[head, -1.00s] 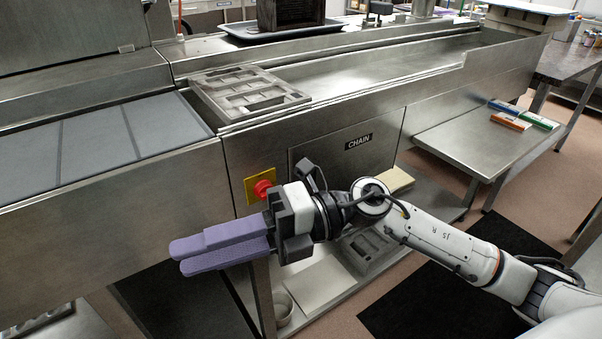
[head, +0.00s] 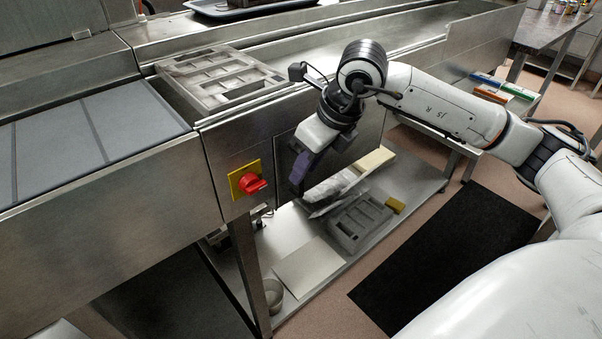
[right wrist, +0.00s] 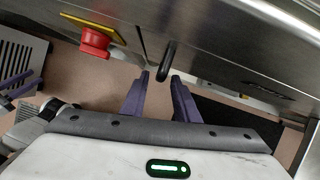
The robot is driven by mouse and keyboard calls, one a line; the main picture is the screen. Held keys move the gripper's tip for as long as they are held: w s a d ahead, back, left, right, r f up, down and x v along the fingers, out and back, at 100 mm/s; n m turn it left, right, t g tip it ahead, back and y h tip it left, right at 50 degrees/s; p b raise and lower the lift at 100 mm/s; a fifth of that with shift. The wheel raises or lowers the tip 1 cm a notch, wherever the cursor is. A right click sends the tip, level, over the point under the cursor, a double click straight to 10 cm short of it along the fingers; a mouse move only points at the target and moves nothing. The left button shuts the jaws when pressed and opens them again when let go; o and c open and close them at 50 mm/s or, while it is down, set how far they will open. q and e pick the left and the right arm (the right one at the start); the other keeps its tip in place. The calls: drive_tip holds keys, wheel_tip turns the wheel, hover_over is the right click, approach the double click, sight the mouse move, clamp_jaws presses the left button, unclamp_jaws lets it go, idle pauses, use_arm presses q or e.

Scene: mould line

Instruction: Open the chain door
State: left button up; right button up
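The chain door (head: 372,132) is a steel panel in the machine's front, largely covered by my right arm in the head view. In the right wrist view the panel (right wrist: 235,62) fills the upper right, with its dark label small and blurred. A black handle (right wrist: 168,58) stands out at its left edge. My right gripper (right wrist: 160,77) is open, its purple fingers pointing at the handle, whose near end lies between the fingertips. I cannot tell whether they touch. In the head view this gripper (head: 300,180) is in front of the door's left part. Purple finger-like shapes, probably my left gripper (right wrist: 22,90), show at the left edge.
A red rotary switch (head: 252,184) on a yellow plate is left of the door. A lower shelf (head: 405,212) below holds a grey mould, boards and a bowl. A mould tray (head: 215,75) lies on top. A black mat (head: 450,255) covers the floor in front.

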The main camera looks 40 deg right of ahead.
sight(301, 193)
drive_tip(key=shift+x, duration=1.65)
drive_tip(key=shift+c, duration=0.4)
drive_tip(key=shift+r, duration=0.1)
clamp_jaws()
drive_tip(key=shift+a, duration=0.1)
